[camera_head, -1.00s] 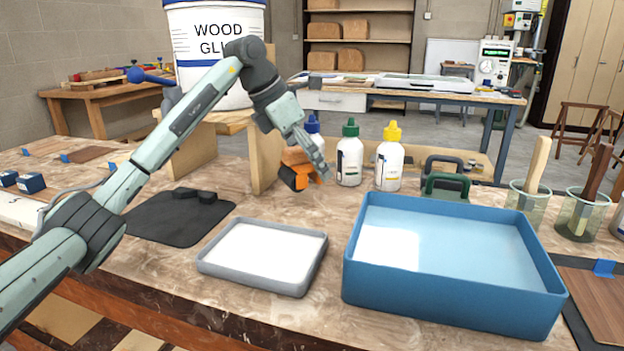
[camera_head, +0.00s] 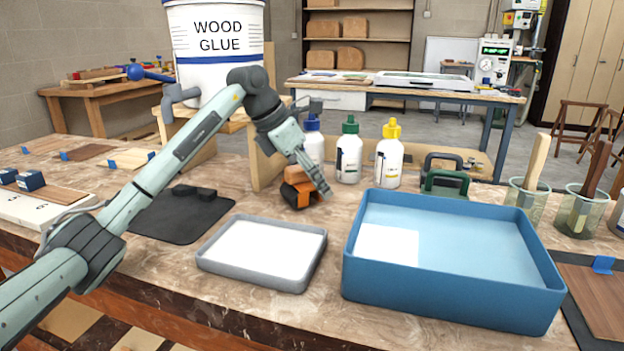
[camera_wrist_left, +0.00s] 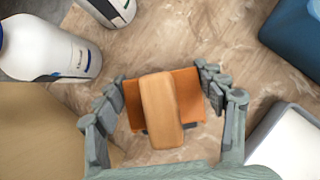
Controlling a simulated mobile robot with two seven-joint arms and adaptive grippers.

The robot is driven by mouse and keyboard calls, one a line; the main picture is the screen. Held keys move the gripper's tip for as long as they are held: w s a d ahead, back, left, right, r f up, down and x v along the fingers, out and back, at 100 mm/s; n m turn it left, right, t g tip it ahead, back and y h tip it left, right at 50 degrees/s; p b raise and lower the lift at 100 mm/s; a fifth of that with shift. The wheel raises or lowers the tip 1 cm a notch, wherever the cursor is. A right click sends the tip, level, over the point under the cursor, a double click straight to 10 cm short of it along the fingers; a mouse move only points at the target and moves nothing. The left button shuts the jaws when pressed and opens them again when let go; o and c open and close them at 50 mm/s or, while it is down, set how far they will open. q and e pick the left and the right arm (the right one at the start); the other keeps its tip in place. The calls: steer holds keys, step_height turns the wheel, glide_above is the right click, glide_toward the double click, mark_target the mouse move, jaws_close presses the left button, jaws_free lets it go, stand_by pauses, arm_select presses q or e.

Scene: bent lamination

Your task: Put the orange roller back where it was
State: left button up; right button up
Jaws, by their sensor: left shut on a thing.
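The orange roller (camera_head: 299,196) has an orange and black body with a tan wooden block on top. In the head view it is low at the back of the table, in front of the blue-capped bottle; I cannot tell whether it touches the tabletop. My left gripper (camera_head: 309,190) is shut on it from above. In the left wrist view the roller (camera_wrist_left: 161,106) sits between the two fingers (camera_wrist_left: 162,92), one at each side. Its underside is hidden. My right gripper is not in view.
Bottles with blue (camera_head: 312,145), green (camera_head: 349,155) and yellow (camera_head: 390,160) caps stand behind and right. A wooden stand (camera_head: 266,165) is close on the left. A grey tray (camera_head: 240,275) and blue tray (camera_head: 450,298) lie in front. A black mat (camera_head: 175,220) lies left.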

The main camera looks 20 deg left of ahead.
arm_select(q)
steer(key=shift+s+f, duration=0.1)
steer(key=shift+f, duration=0.35)
steer(key=shift+c, duration=1.3)
steer(key=o, duration=1.2)
steer(key=shift+o, duration=1.2)
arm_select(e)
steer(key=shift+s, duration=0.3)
arm_select(q)
steer(key=shift+r, duration=0.1)
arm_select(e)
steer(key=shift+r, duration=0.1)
arm_select(q)
steer(key=shift+r, duration=0.35)
steer(key=shift+r+p, duration=0.35)
steer(key=shift+r, duration=0.15)
steer(key=v, duration=1.1)
steer(key=shift+a+r, duration=0.2)
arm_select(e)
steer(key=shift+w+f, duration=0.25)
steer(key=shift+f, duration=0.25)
